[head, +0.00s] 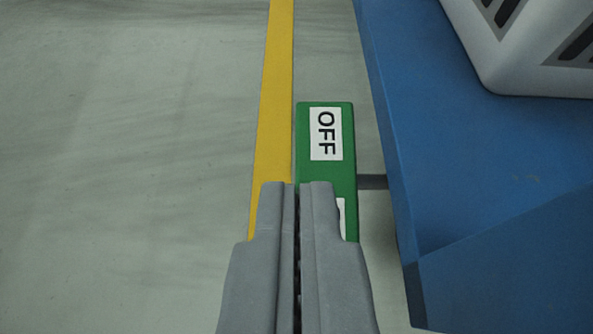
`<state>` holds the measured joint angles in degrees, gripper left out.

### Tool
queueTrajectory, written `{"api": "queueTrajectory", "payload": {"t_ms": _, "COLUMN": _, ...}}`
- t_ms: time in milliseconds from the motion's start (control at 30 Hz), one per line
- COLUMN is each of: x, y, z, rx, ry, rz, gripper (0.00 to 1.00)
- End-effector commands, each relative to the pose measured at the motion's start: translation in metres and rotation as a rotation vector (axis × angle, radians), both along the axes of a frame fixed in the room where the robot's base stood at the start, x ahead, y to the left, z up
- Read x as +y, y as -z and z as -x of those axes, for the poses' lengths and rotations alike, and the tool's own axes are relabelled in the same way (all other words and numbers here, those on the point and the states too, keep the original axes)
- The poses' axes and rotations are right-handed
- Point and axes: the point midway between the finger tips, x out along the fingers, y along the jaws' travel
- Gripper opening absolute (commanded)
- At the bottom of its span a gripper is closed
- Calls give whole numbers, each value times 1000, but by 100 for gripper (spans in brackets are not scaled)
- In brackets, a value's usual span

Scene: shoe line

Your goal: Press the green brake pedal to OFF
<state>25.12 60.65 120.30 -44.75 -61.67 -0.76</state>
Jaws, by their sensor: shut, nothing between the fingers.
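The green brake pedal (349,178) is right of the picture's middle, long side running up and down. A white label reading OFF (325,134) is on its upper end. Part of a second white label shows lower down, mostly hidden. My gripper (298,186) is shut and empty. Its fingertips overlap the lower left part of the pedal in this view, below the OFF label. I cannot tell whether they touch it.
A blue machine body (470,160) stands to the right, joined to the pedal by a short dark bar (372,182). A white vented housing (530,45) sits on it at the upper right. A yellow floor line (274,100) runs left of the pedal. The grey floor at left is clear.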

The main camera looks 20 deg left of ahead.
Motion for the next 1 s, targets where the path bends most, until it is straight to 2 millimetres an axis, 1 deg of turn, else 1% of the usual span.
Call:
{"api": "queueTrajectory", "payload": {"t_ms": 167, "x": 8, "y": 13, "z": -21, "rx": 0, "ry": -2, "rz": 0, "gripper": 0}}
{"api": "queueTrajectory", "payload": {"t_ms": 567, "x": 30, "y": 47, "z": -79, "rx": 0, "ry": -2, "rz": 0, "gripper": 0}}
{"api": "queueTrajectory", "payload": {"t_ms": 633, "x": 29, "y": 57, "z": -79, "rx": 2, "ry": 0, "rz": -1, "gripper": 0}}
{"api": "queueTrajectory", "payload": {"t_ms": 800, "x": 31, "y": 74, "z": -84, "rx": 1, "ry": 0, "rz": 0, "gripper": 0}}
{"api": "queueTrajectory", "payload": {"t_ms": 1000, "x": 32, "y": 83, "z": -87, "rx": 0, "ry": 0, "rz": 0, "gripper": 0}}
